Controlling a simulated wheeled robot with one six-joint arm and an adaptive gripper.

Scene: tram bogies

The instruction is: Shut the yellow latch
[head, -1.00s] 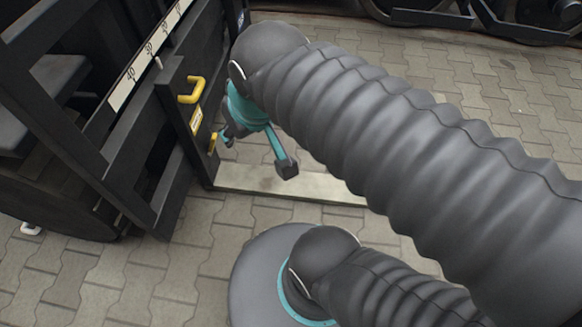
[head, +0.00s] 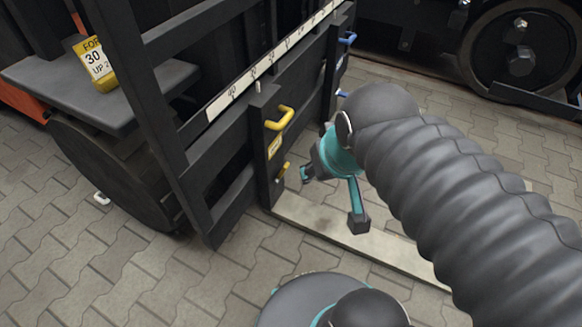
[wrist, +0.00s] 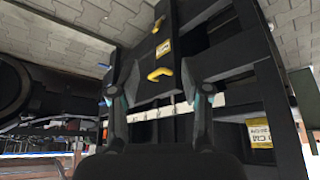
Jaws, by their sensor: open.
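A dark post (head: 266,150) on a rack-like frame carries a bent yellow handle (head: 278,118), a yellow label (head: 274,146) and, below it, a small yellow latch lever (head: 283,169). My gripper (head: 331,199) is just right of the lever in the head view. Its teal-and-dark fingers are spread wide, with nothing between them. In the wrist view my gripper (wrist: 158,92) is also open, and the yellow handle (wrist: 160,73) shows between and beyond the fingers. The latch lever (wrist: 159,23) shows farther up, past the label (wrist: 163,47). I see no contact.
A white scale strip (head: 270,64) runs along a rail of the frame. Blue handles (head: 347,39) sit on a farther post. A yellow sign (head: 96,65) stands on a grey shelf at left. A pale beam (head: 350,240) lies on the paving. A large wheel (head: 522,50) is behind.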

